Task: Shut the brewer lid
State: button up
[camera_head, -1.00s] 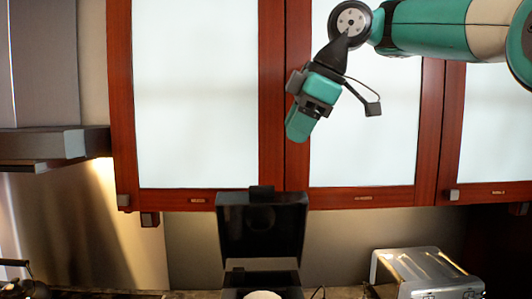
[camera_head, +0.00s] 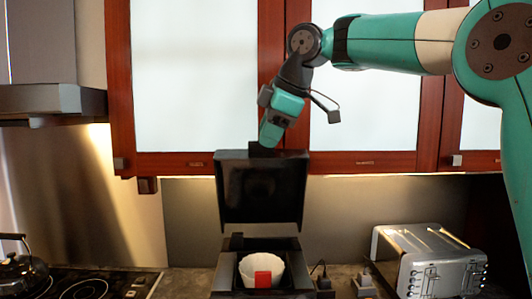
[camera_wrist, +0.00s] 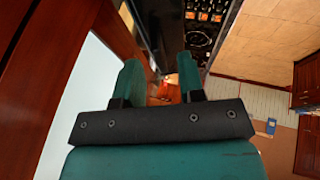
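The black brewer (camera_head: 229,268) stands on the counter below the wall cabinets. Its lid (camera_head: 262,192) is open and stands about upright, with a small tab at its top edge. A white cup-like insert (camera_head: 260,267) with a red patch sits in the brewer's body. My gripper (camera_head: 268,142) is at the lid's top edge, pointing down in the head view; I cannot tell whether it touches the lid. In the wrist view, the two teal fingers (camera_wrist: 162,82) are apart, and nothing is clearly held between them.
Wooden-framed cabinets (camera_head: 365,164) hang close behind my gripper. A silver toaster (camera_head: 425,260) stands right of the brewer. A kettle (camera_head: 20,272) and a stovetop (camera_head: 90,285) are at the left, under a range hood (camera_head: 50,102). Counter space lies between stove and brewer.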

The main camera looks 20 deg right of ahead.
jog(key=shift+x, duration=0.9)
jog(key=shift+c, duration=0.4)
grip_shut()
